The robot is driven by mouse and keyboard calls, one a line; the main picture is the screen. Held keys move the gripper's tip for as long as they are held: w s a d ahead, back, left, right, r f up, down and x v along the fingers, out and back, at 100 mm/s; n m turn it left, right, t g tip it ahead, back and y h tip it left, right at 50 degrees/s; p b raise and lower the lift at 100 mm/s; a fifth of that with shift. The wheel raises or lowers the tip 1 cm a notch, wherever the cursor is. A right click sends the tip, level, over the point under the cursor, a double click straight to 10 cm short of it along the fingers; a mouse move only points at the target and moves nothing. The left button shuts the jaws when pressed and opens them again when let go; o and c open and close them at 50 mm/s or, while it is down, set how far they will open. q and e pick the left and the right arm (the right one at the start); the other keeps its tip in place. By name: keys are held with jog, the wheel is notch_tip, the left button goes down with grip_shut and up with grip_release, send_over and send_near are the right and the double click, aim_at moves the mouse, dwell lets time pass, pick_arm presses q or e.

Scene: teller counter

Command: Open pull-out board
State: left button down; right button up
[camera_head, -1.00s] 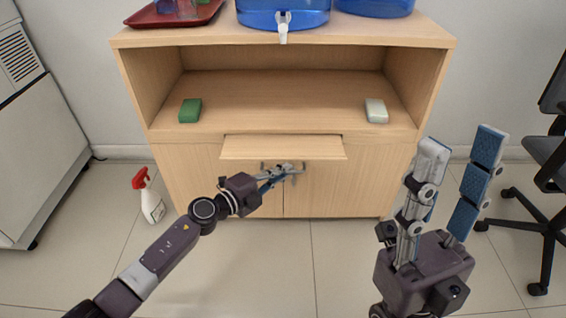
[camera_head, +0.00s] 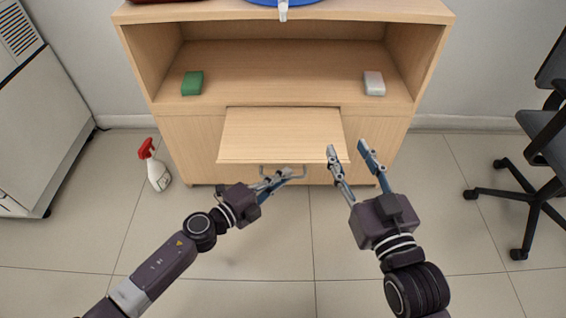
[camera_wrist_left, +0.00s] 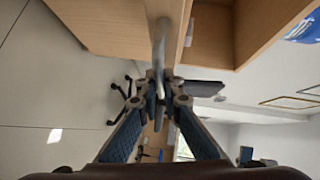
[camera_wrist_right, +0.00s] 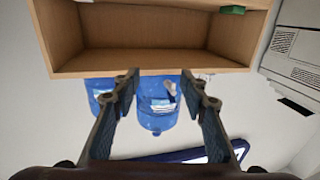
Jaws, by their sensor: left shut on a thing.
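The pull-out board (camera_head: 282,134) is a light wooden panel standing well out from the front of the wooden cabinet (camera_head: 190,133). A metal bar handle (camera_head: 300,172) shows at its front edge. My left gripper (camera_head: 284,175) is shut on this handle, just under the front edge. In the left wrist view, the fingertips (camera_wrist_left: 165,92) close around the handle bar (camera_wrist_left: 159,45). My right gripper (camera_head: 347,150) is open and empty, beside the board's front right corner. In the right wrist view its fingers (camera_wrist_right: 168,85) are apart with nothing between them.
A green block (camera_head: 192,83) and a white block (camera_head: 374,83) lie on the cabinet shelf. A spray bottle (camera_head: 157,172) with a red head stands on the floor at the left. An office chair (camera_head: 540,150) is at the right. Blue water containers (camera_wrist_right: 157,108) sit on top.

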pick_arm(q)
jog(key=s+p, duration=0.1)
jog(key=s, duration=0.5)
jog(key=shift+s, duration=0.4)
pick_arm(e)
notch_tip(320, 180, down, 8)
jog(key=s+d+g+h, duration=0.1)
jog(key=s+g, duration=0.1)
jog(key=g, duration=0.2)
jog(key=shift+d, duration=0.3)
jog(key=shift+s, duration=0.1)
pick_arm(q)
jog(key=c, duration=2.1)
grip_release()
jog(key=shift+a, duration=0.1)
jog(key=v, duration=1.2)
